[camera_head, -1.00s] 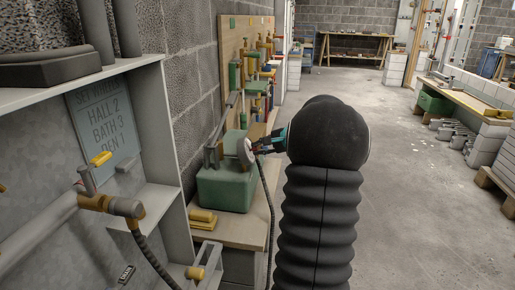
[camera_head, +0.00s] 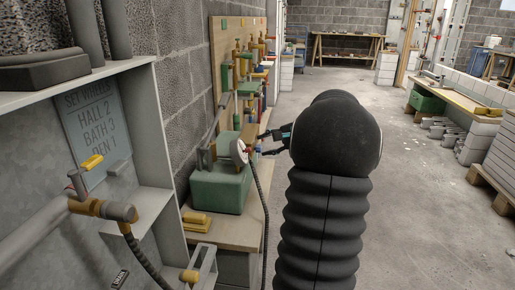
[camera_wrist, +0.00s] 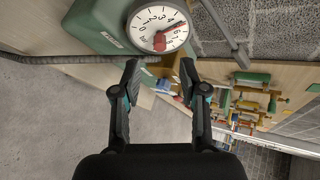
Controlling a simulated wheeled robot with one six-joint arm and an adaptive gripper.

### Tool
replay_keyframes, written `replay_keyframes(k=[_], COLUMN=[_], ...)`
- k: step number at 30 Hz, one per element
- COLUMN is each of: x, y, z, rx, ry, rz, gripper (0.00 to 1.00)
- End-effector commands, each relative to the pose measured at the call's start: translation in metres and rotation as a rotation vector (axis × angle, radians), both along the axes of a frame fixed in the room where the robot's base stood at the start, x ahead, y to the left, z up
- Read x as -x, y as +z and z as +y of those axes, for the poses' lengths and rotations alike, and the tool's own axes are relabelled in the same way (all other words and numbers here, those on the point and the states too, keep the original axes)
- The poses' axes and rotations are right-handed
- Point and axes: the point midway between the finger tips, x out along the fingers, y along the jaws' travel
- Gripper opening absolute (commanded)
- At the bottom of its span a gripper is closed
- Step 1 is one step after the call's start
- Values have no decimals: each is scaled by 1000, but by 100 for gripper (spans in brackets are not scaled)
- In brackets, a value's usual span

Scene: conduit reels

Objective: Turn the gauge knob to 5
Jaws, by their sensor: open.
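The gauge (camera_wrist: 150,22) has a white round dial with black numbers, and it shows at the top of the wrist view. A red knob or pointer (camera_wrist: 172,30) crosses the dial, its thin end lying between 4 and 6; the 5 is not readable there. In the head view the gauge (camera_head: 238,151) is seen nearly edge-on at the green box (camera_head: 220,190). My gripper (camera_wrist: 160,70) is open and empty, its fingers apart and short of the dial. In the head view my gripper (camera_head: 264,144) is just right of the gauge, with a gap between.
A dark hose (camera_head: 262,212) hangs from the gauge. Yellow blocks (camera_head: 197,222) lie on the bench. A pegboard (camera_head: 226,62) with coloured fittings stands behind. A grey shelf unit with a brass-coloured valve (camera_head: 103,208) is at left. The floor (camera_head: 410,220) at right is open.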

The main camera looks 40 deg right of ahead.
Motion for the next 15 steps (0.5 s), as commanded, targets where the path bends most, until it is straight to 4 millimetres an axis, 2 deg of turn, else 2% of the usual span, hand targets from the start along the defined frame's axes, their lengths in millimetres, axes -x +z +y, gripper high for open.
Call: replay_keyframes(k=[6,15], x=[33,49], y=[20,30], z=[-12,-16], rx=[2,0], ry=[-4,-1], rz=[0,0], gripper=[43,43])
